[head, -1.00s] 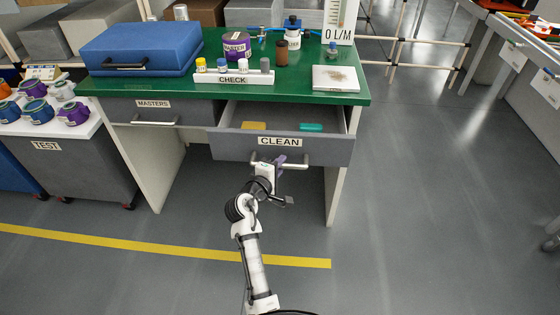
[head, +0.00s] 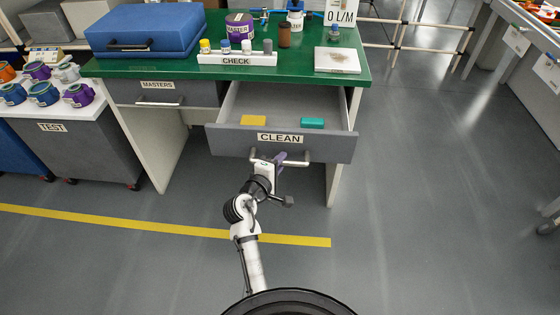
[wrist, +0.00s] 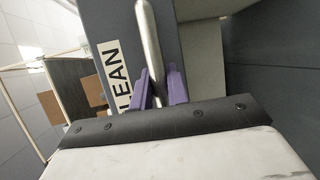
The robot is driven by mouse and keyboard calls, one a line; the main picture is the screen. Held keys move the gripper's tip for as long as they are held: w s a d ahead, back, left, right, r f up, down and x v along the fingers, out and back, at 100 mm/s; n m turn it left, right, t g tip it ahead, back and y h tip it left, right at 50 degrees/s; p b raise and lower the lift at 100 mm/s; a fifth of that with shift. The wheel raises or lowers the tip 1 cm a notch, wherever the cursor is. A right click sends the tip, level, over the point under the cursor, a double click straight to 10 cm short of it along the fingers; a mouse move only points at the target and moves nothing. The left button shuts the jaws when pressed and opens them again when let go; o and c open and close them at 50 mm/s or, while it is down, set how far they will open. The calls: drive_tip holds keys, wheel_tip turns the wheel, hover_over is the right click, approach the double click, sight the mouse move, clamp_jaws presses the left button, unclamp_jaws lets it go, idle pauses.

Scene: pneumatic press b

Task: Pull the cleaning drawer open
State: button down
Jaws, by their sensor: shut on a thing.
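The cleaning drawer (head: 230,142) has a grey front with a CLEAN label (head: 280,138) and stands well out from under the green bench top. A yellow block (head: 253,120) and a teal block (head: 312,123) lie inside it. My gripper (head: 276,160) is at the metal bar handle (head: 294,162), left of its middle. In the wrist view, the purple fingers (wrist: 160,88) are shut around the handle (wrist: 149,45), one on each side. The drawer front and part of the CLEAN label (wrist: 113,75) show behind them.
The green bench (head: 200,88) carries a blue case (head: 145,32), a CHECK rack (head: 236,60) with small bottles, and a white plate (head: 337,60). The closed MASTERS drawer (head: 190,93) is at left. A TEST cart (head: 90,150) stands further left. The floor in front and to the right is clear.

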drive_tip(key=c, duration=1.4)
unclamp_jaws()
drive_tip(key=shift+o, duration=0.2)
drive_tip(key=b+v, duration=0.2)
drive_tip(key=v, duration=1.2)
drive_tip(key=shift+w, duration=0.1)
